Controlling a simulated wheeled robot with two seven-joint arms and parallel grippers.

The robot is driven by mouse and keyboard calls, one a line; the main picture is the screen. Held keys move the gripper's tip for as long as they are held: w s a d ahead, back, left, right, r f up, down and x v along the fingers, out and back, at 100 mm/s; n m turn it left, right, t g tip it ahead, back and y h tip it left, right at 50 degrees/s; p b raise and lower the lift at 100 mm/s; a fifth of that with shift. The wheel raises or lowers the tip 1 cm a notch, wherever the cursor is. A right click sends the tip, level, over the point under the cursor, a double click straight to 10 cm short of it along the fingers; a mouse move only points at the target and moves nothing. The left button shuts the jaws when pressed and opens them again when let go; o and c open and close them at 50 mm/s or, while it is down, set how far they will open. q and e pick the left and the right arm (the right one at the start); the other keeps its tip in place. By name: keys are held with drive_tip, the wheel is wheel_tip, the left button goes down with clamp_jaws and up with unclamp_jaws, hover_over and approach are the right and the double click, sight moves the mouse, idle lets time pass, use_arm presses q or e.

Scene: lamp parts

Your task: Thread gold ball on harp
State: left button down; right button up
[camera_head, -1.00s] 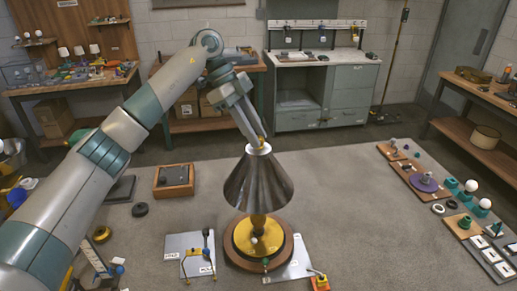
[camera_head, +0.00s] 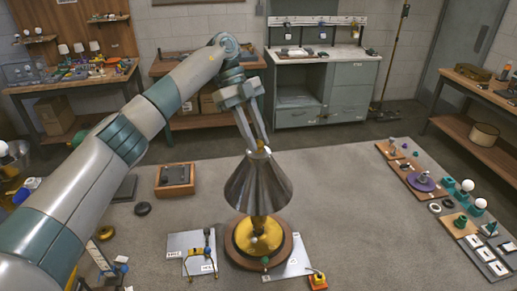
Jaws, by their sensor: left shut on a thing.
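The lamp stands at the front centre of the table: a dark metal cone shade (camera_head: 258,185) over a gold stem and a gold disc on a round wooden base (camera_head: 232,252). My left gripper (camera_head: 259,142) points down at the shade's top. It is shut on the small gold ball (camera_head: 261,144), which is mostly hidden between the fingertips. The ball is at or just above the pale cap of the shade. I cannot tell whether it touches the harp, which the shade hides. My right gripper is not in view.
A wooden tray block (camera_head: 175,179) and a dark ring (camera_head: 142,209) lie left of the lamp. Labelled grey plates (camera_head: 192,243) lie beside its base. Boards with bulbs and small parts (camera_head: 420,183) line the right edge.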

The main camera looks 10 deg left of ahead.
use_arm(q)
drive_tip(key=shift+f+m+g+y+p, duration=0.3)
drive_tip(key=shift+m+g, duration=0.1)
drive_tip(key=shift+m, duration=0.8)
drive_tip(key=shift+d+m+g+y, duration=0.1)
drive_tip(key=shift+m+g+y, duration=0.2)
drive_tip(key=shift+w+d+m+g+y, duration=0.1)
drive_tip(key=shift+m+g+y, duration=0.35)
drive_tip(key=shift+m, duration=0.85)
drive_tip(key=shift+w+d+m+g+y, duration=0.15)
drive_tip(key=shift+m+y, duration=0.6)
drive_tip(key=shift+m, duration=0.55)
drive_tip(key=shift+s+m+y, duration=0.1)
drive_tip(key=shift+m+y, duration=0.2)
drive_tip(key=shift+m, duration=0.1)
drive_tip(key=shift+d+m+y, duration=0.1)
drive_tip(key=shift+m+y, duration=0.2)
drive_tip(key=shift+m, duration=0.4)
drive_tip(key=shift+d+m+y, duration=0.1)
drive_tip(key=shift+m+y, duration=0.6)
drive_tip(key=shift+m, duration=0.7)
drive_tip(key=shift+d+m+y, duration=0.1)
drive_tip(key=shift+m+y, duration=0.7)
drive_tip(key=shift+m, duration=0.7)
